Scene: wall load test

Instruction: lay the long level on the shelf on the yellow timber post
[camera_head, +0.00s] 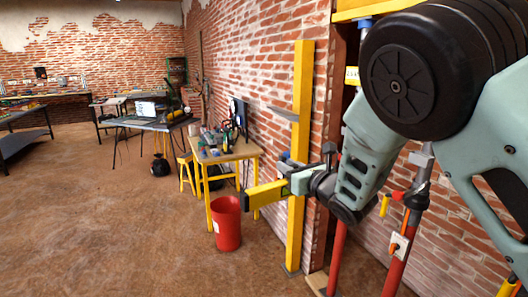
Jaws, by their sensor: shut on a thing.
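The yellow timber post (301,85) stands upright against the brick wall, right of the picture's middle. A thin grey shelf (282,113) juts out from it at about mid-height. My gripper (291,182) is in front of the post, below the shelf, and is shut on the yellow level (264,195). The level sticks out to the left of the jaws, roughly flat, and stays clear of the shelf. Its other end is hidden by the gripper and the wrist.
A yellow workbench (232,153) with tools stands left of the post, against the wall. Red props (394,268) stand at right, near my arm. The brown floor at left is open.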

